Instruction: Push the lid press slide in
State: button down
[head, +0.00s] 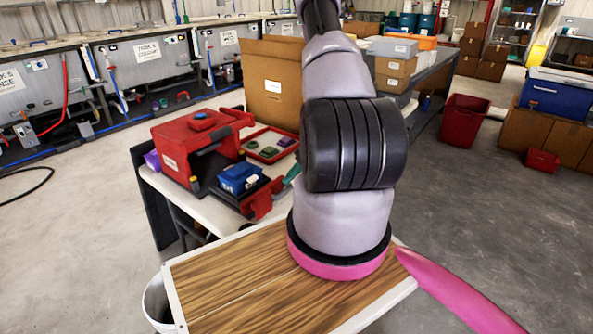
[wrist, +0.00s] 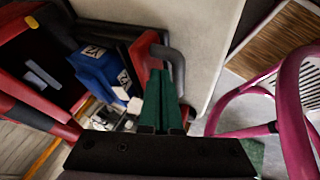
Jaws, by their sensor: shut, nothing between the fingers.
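The lid press (head: 198,150) is a red box-like machine on the white table, left of my arm in the head view. Its slide (head: 262,200), with a red front, sticks out toward the lower right. A blue box (head: 239,178) sits on it; that box also shows in the wrist view (wrist: 100,70). In the wrist view the slide's red front (wrist: 142,55) carries a dark grey handle (wrist: 176,62). My gripper (wrist: 162,82) has green fingers, closed together and empty, close by the handle. I cannot tell whether they touch it. In the head view my arm mostly hides the gripper.
A red-rimmed tray (head: 271,146) with small parts lies behind the press, and a cardboard box (head: 270,80) stands farther back. A wood-topped surface (head: 230,285) is in front. A red bin (head: 464,118) stands on the floor at right. The floor at left is mostly clear.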

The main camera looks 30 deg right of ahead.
jog(key=shift+w+a+f, duration=0.2)
jog(key=shift+a+f, duration=0.15)
jog(key=shift+f, duration=0.15)
jog(key=shift+w, duration=0.1)
